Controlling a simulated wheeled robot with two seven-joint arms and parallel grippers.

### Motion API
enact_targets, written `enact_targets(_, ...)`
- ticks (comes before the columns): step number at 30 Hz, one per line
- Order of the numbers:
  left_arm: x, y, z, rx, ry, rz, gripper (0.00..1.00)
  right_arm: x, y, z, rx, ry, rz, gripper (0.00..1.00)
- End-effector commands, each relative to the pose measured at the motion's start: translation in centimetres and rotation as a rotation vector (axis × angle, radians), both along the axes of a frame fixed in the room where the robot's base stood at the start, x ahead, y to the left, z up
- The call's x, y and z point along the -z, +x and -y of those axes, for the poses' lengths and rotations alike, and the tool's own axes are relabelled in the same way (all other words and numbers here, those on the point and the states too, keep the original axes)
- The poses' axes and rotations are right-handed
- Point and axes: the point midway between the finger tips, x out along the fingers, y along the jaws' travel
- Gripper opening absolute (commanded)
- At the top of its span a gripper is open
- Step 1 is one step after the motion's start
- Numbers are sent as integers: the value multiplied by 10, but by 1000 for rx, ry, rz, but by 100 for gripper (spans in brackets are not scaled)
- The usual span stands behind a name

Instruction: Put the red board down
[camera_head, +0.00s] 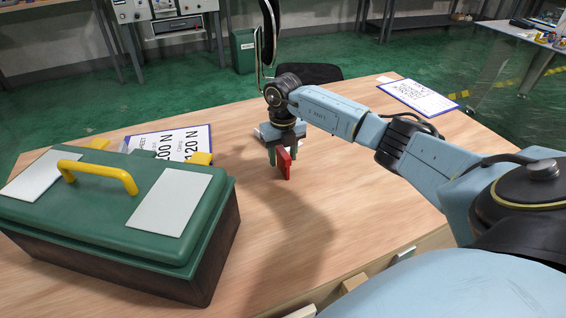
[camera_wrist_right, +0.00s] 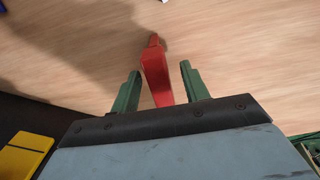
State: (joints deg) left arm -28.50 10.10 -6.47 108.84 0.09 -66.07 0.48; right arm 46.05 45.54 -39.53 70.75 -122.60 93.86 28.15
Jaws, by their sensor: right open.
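The red board (camera_head: 284,163) is on or just above the wooden table, below my right gripper, standing on edge; I cannot tell whether it touches the table. My right gripper (camera_head: 280,155) points down over it. In the right wrist view the red board (camera_wrist_right: 156,72) lies between the two green fingers of my right gripper (camera_wrist_right: 160,82). The fingers are apart, with a gap clearest on the right side. My left gripper is not in either view.
A green toolbox (camera_head: 105,220) with a yellow handle stands at the left on the wooden table (camera_head: 360,210). A labelled sheet (camera_head: 180,141) lies behind it, another clipboard (camera_head: 418,97) at the back right. The table in front of the board is clear.

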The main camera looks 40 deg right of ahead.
Motion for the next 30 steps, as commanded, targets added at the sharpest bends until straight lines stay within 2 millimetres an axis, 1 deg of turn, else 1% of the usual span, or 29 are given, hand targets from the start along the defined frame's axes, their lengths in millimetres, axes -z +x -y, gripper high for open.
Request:
enact_targets(6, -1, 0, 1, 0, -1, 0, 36, 0, 0, 0, 0, 0, 1, 45)
enact_targets(7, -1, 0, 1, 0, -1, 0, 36, 0, 0, 0, 0, 1, 1, 43)
enact_targets(15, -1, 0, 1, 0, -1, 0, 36, 0, 0, 0, 0, 0, 1, 8)
enact_targets(17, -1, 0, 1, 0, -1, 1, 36, 0, 0, 0, 0, 0, 1, 0)
enact_targets(26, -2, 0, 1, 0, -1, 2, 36, -2, 0, 0, 0, 0, 2, 0)
enact_targets(30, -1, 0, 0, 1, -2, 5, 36, -11, 1, 0, 0, 0, 3, 0)
